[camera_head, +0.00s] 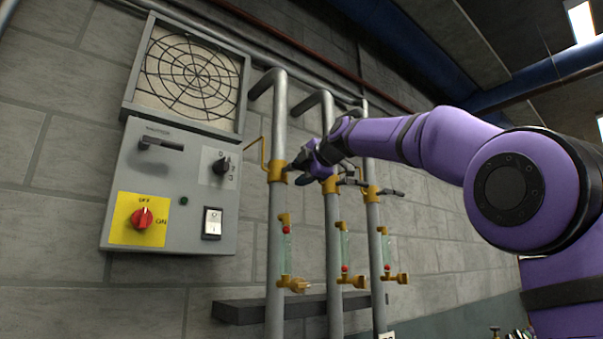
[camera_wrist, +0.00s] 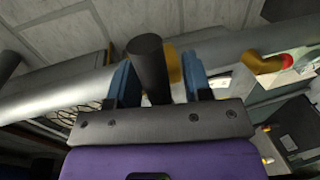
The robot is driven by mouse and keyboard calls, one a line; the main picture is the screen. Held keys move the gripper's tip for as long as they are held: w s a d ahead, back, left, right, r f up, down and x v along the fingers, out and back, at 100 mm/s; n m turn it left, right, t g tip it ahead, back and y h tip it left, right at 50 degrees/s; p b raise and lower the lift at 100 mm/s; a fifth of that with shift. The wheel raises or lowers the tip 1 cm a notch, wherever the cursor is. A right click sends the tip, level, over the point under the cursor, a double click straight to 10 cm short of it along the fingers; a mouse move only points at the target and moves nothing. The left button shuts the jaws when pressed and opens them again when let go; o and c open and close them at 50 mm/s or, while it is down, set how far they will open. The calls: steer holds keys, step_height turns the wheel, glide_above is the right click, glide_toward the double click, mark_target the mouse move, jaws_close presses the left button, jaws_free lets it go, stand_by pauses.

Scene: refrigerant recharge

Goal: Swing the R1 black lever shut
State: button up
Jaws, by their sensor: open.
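My gripper (camera_head: 308,166) is at valve height, in front of the left and middle pipes. In the wrist view my gripper (camera_wrist: 160,82) is open, with its two blue fingers apart. A black lever (camera_wrist: 149,66) stands between the fingers, nearer the left one; contact is unclear. Its far end meets a yellow valve part (camera_wrist: 174,64) on a grey pipe. In the head view a black lever (camera_head: 352,181) shows at the middle pipe, partly behind my gripper, and another black lever (camera_head: 390,192) sticks out right from the right pipe. I cannot read an R1 label.
A yellow lever (camera_head: 263,153) stands on the left pipe (camera_head: 278,110). Below the valves are sight tubes with brass fittings (camera_head: 293,284). A grey control box (camera_head: 165,190) with a red knob (camera_head: 141,217) and a round grille (camera_head: 190,75) is on the wall at left.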

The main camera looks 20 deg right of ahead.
steer(key=v, duration=1)
steer(key=shift+s+d, duration=0.15)
steer(key=shift+s, duration=0.25)
steer(key=s+f+m+g+h, duration=0.1)
steer(key=s+f+m+g, duration=0.2)
steer(key=s+f+m, duration=0.4)
steer(key=s+f+m+g+h, duration=0.2)
steer(key=s+f+m, duration=0.5)
steer(key=f, duration=1.9)
steer(key=s+f+m+g+h, duration=0.1)
steer(key=s+f+m+g, duration=0.3)
steer(key=s+f, duration=1.1)
step_height(320, 180, down, 2)
steer(key=m, duration=0.3)
steer(key=shift+s+d+m+g+h, duration=0.3)
steer(key=shift+d+m+g+h, duration=0.05)
steer(key=shift+m+g+h, duration=0.05)
